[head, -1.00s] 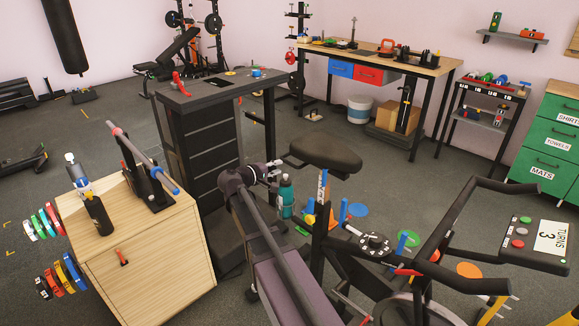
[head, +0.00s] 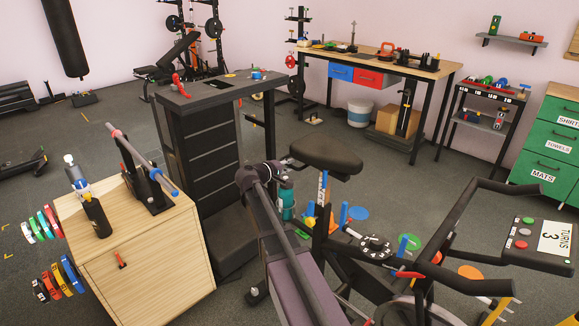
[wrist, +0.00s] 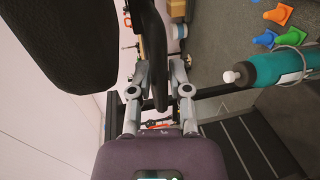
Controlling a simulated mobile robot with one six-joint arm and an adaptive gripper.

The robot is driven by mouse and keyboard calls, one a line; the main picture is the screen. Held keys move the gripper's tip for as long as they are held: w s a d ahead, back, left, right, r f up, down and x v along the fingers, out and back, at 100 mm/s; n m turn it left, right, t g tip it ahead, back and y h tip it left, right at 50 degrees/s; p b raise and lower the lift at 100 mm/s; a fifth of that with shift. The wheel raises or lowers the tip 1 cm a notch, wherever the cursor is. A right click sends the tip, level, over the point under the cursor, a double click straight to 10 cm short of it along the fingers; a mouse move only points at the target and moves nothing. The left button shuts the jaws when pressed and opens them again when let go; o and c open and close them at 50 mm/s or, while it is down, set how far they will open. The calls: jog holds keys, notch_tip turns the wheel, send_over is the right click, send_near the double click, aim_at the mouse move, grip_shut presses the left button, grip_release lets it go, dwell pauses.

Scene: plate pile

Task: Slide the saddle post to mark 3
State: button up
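The black bike saddle (head: 325,155) sits on top of its upright saddle post (head: 322,188). The post carries a blue and white marked strip, whose numbers are too small to read. My gripper (head: 289,164) is just left of the saddle in the head view, its tips partly hidden near the saddle's edge. In the wrist view my gripper (wrist: 160,72) has its two grey fingers apart, with a dark curved part showing between or behind them. The saddle (wrist: 60,45) fills the upper left there. I cannot tell any contact.
A teal bottle (head: 287,200) is close below my gripper and also shows in the wrist view (wrist: 275,68). The handlebars (head: 465,240) and a console (head: 537,243) are at right. A wooden cabinet (head: 165,260) and a dark tall stand (head: 205,150) are at left.

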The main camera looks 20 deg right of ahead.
grip_shut()
jog(key=shift+f, duration=0.15)
notch_tip(320, 180, down, 2)
jog(key=b, duration=0.2)
jog(key=shift+f+b, duration=0.2)
jog(key=shift+b, duration=0.15)
jog(key=shift+o, duration=1.9)
grip_release()
jog(key=shift+r, duration=0.15)
